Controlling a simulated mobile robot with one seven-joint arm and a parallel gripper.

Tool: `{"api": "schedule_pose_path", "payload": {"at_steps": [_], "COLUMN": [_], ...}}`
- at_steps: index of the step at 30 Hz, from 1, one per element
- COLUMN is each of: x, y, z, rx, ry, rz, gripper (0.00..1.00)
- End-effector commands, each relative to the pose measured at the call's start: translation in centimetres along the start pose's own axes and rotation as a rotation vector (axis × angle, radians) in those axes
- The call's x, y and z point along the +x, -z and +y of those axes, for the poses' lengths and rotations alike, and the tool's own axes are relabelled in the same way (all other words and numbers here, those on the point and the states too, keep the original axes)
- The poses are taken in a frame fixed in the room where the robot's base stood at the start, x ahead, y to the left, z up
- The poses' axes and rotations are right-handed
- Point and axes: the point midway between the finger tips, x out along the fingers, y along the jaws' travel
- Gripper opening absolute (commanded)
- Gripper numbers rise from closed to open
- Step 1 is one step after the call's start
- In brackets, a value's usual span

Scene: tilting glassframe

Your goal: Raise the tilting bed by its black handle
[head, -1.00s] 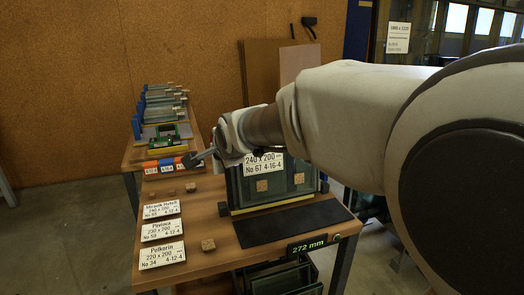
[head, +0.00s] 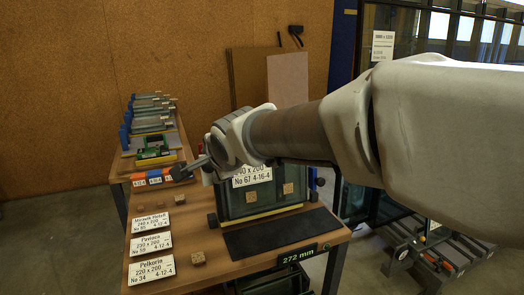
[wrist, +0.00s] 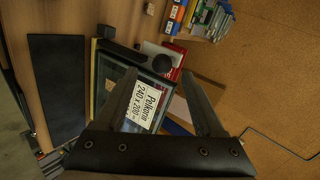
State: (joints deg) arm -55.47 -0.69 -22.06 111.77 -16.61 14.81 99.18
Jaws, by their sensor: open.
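A framed glass pane (head: 262,200) with a white label stands upright on the wooden table, on a yellow base strip. In the wrist view the glass frame (wrist: 108,85) lies beyond my fingers, with its label between them. A black bar (wrist: 122,52) with a rounded knob end runs along its edge; I cannot tell for sure whether this is the black handle. I cannot clearly identify the tilting bed. My arm hides part of the pane's top.
A flat black mat (head: 270,233) lies before the pane. White label cards (head: 151,243) and small wooden blocks (head: 198,258) lie at the table's left. Glass units (head: 152,120) stand on the far table. A dark slatted rack (head: 435,255) stands on the floor at right.

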Motion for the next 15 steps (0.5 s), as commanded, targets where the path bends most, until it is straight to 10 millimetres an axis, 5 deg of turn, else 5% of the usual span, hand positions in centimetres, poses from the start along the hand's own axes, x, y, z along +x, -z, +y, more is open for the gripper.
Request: {"api": "schedule_pose_path", "payload": {"at_steps": [15], "x": [-9.2], "y": [0.1], "z": [0.0], "rx": [0.002], "ry": [-0.001], "rz": [0.002], "gripper": [0.71]}}
